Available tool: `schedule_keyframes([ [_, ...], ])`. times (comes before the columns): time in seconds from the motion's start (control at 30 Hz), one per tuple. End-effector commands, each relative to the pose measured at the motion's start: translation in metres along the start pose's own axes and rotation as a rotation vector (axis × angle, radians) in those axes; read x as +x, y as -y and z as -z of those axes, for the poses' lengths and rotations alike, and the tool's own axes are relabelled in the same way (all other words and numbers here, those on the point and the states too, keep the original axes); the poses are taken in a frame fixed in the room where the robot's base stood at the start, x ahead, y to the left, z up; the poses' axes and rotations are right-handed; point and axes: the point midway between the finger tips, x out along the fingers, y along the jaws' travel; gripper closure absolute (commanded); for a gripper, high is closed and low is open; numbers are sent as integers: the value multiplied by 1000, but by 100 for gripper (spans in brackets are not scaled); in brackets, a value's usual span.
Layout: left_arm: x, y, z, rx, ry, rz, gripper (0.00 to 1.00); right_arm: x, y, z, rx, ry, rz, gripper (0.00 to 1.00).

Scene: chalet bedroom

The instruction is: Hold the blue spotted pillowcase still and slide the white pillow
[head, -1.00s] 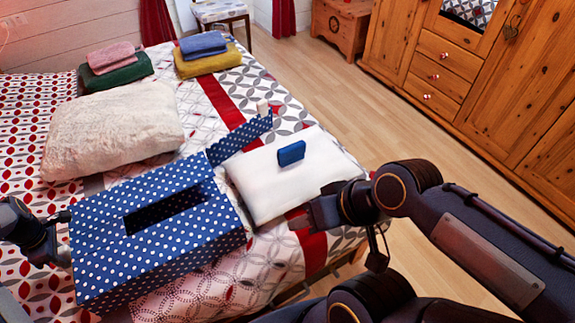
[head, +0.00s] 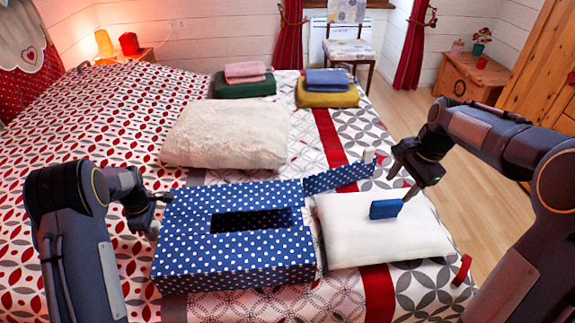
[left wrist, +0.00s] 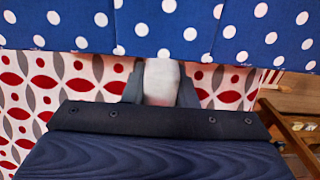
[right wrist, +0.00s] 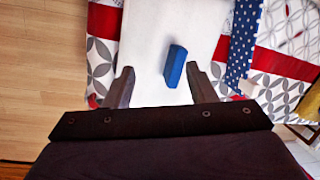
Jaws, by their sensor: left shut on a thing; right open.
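The blue spotted pillowcase (head: 235,262) lies on the bed like a box, with a dark rectangular slot in its top. Its flap (head: 338,180) extends right along the pillow's far edge and ends in a pale tab. The white pillow (head: 385,240) lies flat just right of the pillowcase and appears outside it. A blue block (head: 386,209) sits on the pillow. My left gripper (head: 153,222) is shut on a pale tab (left wrist: 162,82) at the pillowcase's left side. My right gripper (head: 418,192) is open and empty above the pillow, near the blue block, which shows beyond its fingers (right wrist: 174,67).
A fluffy cream pillow (head: 228,135) lies behind the pillowcase. Folded pink and green towels (head: 245,88) and blue and yellow towels (head: 325,97) lie at the bed's far end. The bed's edge and open wooden floor (head: 480,205) are to the right.

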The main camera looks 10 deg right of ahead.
Motion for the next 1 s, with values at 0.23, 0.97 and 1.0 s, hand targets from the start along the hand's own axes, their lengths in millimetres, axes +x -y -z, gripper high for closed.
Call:
schedule_keyframes([
  [0.23, 0, 0, 0, 0, 0, 0, 95, 56, 43, 40, 238, -96, -127, 49],
  [0.97, 0, 0, 0, 0, 0, 0, 95, 155, 41, 61, 329, -144, -170, 49],
  [1.0, 0, 0, 0, 0, 0, 0, 95, 162, 40, 62, 328, -144, -169, 49],
])
